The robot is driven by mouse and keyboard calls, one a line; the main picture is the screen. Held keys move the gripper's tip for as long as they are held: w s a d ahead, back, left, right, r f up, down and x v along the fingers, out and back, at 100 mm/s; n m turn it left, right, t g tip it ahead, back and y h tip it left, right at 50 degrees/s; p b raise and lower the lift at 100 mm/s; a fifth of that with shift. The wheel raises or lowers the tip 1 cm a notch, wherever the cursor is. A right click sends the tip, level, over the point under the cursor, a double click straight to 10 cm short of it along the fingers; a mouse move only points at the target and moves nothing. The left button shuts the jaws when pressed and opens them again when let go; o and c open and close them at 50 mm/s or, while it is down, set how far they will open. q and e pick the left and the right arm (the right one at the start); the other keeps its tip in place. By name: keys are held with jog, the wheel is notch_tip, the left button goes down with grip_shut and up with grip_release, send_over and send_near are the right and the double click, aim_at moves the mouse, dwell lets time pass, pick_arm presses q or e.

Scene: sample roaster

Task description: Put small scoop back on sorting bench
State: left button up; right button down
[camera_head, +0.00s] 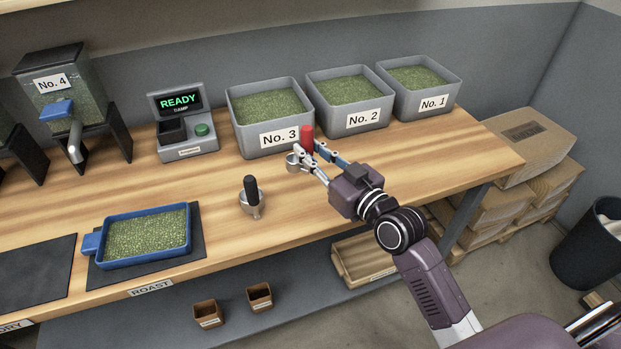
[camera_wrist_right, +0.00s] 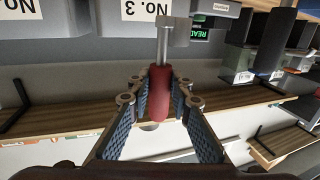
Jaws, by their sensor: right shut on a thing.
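The small scoop has a red handle (camera_head: 307,138) and a metal bowl (camera_head: 294,163). My right gripper (camera_head: 314,157) is shut on its handle, over the wooden bench (camera_head: 340,195) in front of the No. 3 and No. 2 bins. In the right wrist view the red handle (camera_wrist_right: 159,92) sits between the two finger pads, with a metal shank beyond it. I cannot tell whether the scoop touches the bench. My left gripper is not in view.
A black-handled metal scoop (camera_head: 251,196) stands on the bench to the left. Bins No. 3 (camera_head: 268,118), No. 2 (camera_head: 349,102) and No. 1 (camera_head: 419,87) line the back. A blue tray of beans (camera_head: 93,243) lies front left. Bare wood lies right of the black-handled scoop.

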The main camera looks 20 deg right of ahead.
notch_tip(320, 180, down, 8)
jog(key=shift+r+b, duration=0.1)
jog(key=shift+b, duration=0.45)
jog(key=shift+f, duration=0.2)
jog(key=c, duration=1.8)
grip_release()
jog(key=shift+o, duration=0.2)
